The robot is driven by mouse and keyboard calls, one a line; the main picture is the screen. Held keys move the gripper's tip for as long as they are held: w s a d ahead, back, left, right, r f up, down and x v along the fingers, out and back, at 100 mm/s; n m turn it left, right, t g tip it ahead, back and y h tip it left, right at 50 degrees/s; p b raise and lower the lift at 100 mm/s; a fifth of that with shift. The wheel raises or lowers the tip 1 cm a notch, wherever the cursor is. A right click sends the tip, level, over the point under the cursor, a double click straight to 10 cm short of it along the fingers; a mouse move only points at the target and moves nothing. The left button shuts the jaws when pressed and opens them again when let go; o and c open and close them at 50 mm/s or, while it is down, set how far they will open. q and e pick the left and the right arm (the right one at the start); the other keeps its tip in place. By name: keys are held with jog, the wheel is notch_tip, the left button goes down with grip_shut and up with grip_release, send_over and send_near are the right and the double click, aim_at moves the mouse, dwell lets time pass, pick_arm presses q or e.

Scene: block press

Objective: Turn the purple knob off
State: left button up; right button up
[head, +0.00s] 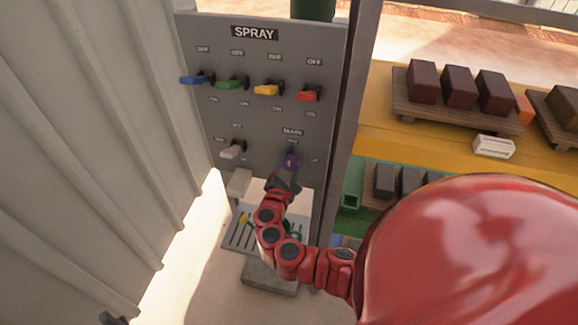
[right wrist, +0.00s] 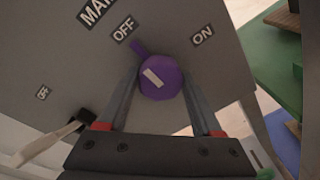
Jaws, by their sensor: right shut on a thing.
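The purple knob (head: 291,160) sits low on the right side of the grey SPRAY panel (head: 262,130), under a label I read as MAIN. In the right wrist view the knob (right wrist: 160,77) has a white mark on its face, and its small purple tab points up-left toward the OFF label (right wrist: 124,30). The ON label (right wrist: 203,36) is to the right. My right gripper (head: 286,176) is shut on the purple knob, with one finger on each side of it (right wrist: 160,90). A small dark tip at the bottom left looks like my left gripper (head: 113,319); its jaws are unclear.
Blue, green, yellow and red levers (head: 267,90) line the panel's upper part. A white lever (head: 232,151) is left of the knob. A pale corrugated wall (head: 90,140) stands left. Shelves with dark blocks (head: 459,87) stand right, behind a dark post (head: 352,100).

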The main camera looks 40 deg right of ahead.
jog(key=o, duration=1.4)
jog(key=shift+c, duration=0.2)
jog(key=shift+a, duration=0.1)
jog(key=b+v, duration=0.3)
jog(key=v, duration=1.4)
jog(key=shift+s, duration=0.2)
jog(key=shift+f, duration=0.15)
